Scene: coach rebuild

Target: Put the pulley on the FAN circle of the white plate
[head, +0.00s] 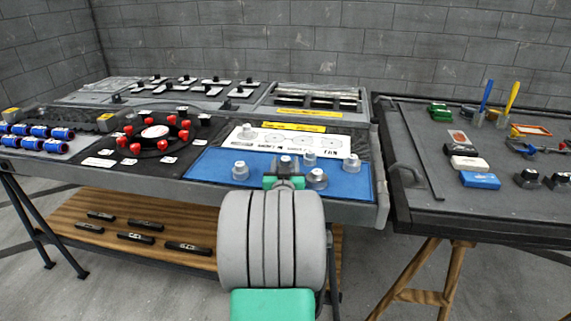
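The white plate (325,145) lies at the back of the blue mat (212,163), with several printed circles and dark lettering. The lettering is too small to tell which circle is FAN. Several grey pulley-like parts stand on or near the mat: one at the left (240,171), one at the right (317,179), one by the plate's front edge (310,158) and one farther right (352,163). Another grey part (247,132) is on the plate's left end. My gripper (284,178) is over the mat's front. A grey top (287,162) shows just beyond it; my arm hides the fingertips.
Left of the mat, a black ring of red parts (155,132) and blue cylinders (38,137) occupy the table. A yellow strip (290,127) lies behind the plate. A second table (425,185) with tools and blocks stands at the right, across a narrow gap.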

